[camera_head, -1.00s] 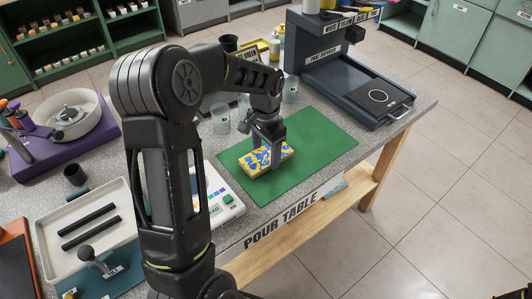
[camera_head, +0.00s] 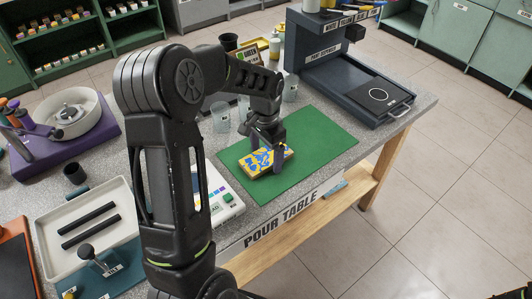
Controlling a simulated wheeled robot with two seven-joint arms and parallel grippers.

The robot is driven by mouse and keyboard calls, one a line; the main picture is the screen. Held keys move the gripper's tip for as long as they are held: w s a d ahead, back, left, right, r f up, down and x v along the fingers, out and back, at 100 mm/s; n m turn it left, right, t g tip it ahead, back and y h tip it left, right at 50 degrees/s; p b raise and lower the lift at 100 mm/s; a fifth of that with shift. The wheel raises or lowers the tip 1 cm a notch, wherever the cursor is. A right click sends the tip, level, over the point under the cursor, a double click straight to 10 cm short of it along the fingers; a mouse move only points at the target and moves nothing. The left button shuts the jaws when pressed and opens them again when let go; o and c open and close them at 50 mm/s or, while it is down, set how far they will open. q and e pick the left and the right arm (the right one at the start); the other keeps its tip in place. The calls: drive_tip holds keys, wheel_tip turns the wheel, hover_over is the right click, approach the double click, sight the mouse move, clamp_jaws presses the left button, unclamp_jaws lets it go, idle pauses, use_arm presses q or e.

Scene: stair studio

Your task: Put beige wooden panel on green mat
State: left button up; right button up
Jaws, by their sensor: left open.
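The wooden panel (camera_head: 262,163) has pale beige edges and a top marked with blue and yellow paint. It lies on the green mat (camera_head: 312,140) on the pour table, towards the mat's left part. My left gripper (camera_head: 267,153) is directly over the panel, pointing down, with its jaws open. Its nearer finger hangs over the panel's right part and hides some of it; whether it touches the panel I cannot tell. My right gripper is not in view.
A grey dispenser stand (camera_head: 328,58) is behind the mat to the right. Clear cups (camera_head: 220,117) stand behind its left corner. A white scale (camera_head: 222,200) is at the left front. The mat's right part is clear.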

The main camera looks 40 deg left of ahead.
sight(266, 157)
use_arm(q)
drive_tip(key=shift+r, duration=0.45)
wheel_tip(266, 157, up, 12)
drive_tip(key=shift+f+b, duration=0.25)
drive_tip(key=shift+b, duration=0.05)
idle(0.5)
